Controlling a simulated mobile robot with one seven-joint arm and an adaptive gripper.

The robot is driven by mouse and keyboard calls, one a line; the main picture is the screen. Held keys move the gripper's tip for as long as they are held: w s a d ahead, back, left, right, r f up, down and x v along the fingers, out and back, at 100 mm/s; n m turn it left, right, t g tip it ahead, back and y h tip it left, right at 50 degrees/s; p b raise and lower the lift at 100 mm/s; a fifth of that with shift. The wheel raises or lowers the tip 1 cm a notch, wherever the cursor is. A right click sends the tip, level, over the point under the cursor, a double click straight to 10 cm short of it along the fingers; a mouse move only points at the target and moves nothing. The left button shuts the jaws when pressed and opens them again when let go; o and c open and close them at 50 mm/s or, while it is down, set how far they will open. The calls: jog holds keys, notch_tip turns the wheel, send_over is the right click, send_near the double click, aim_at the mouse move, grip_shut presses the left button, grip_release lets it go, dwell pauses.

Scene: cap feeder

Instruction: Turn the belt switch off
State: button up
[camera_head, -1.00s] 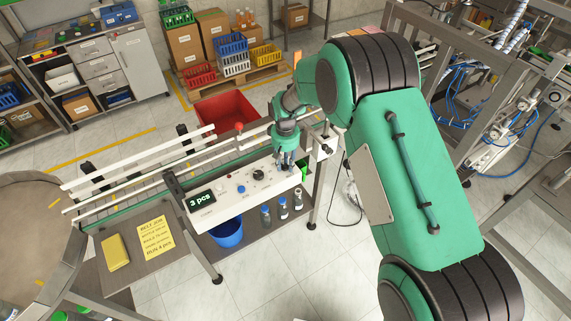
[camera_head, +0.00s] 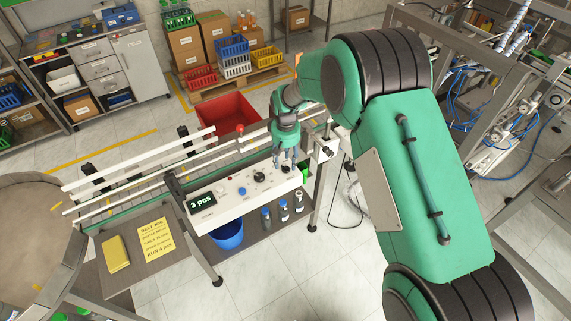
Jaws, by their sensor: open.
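The white control box (camera_head: 230,212) stands beside the conveyor, with a small display (camera_head: 201,202) reading "3 pcs". On its top are a blue button (camera_head: 242,191), a small pale knob or lamp (camera_head: 221,191) and a black rotary knob (camera_head: 259,177). Which of these is the belt switch I cannot tell. My gripper (camera_head: 286,166) is open and points down over the right end of the box, to the right of the black knob. Its fingers hide that end of the panel. Whether the fingertips touch anything there is too small to tell.
The conveyor with white rails (camera_head: 140,160) runs behind the box. A red ball-topped post (camera_head: 240,130) stands near my gripper. Several bottles stand below the box, near a blue bucket (camera_head: 228,234).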

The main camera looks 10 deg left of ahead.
notch_tip(320, 180, up, 9)
jog(key=shift+r, duration=0.2)
jog(key=shift+w, duration=0.1)
dwell(0.4)
jog(key=s+d+r+m+t+b, duration=0.1)
jog(key=s+d+r+b, duration=0.1)
jog(key=s+d+r, duration=0.35)
jog(key=s+d+r+m+t+b, duration=0.1)
jog(key=s+d+r, duration=0.1)
jog(key=d+r, duration=0.65)
jog(key=s+d+r+m+b, duration=0.1)
jog(key=s+d+r+b, duration=0.1)
jog(key=s+d+r, duration=0.35)
jog(key=s+d+m+t+b, duration=0.1)
jog(key=s+d+m+b, duration=0.1)
jog(key=s+d, duration=0.7)
jog(key=s+d+m+t+b, duration=0.2)
jog(key=s+d, duration=0.8)
jog(key=s, duration=0.5)
jog(key=shift+s+d+r+t, duration=0.15)
jog(key=shift+r+t, duration=0.1)
jog(key=shift+t, duration=0.05)
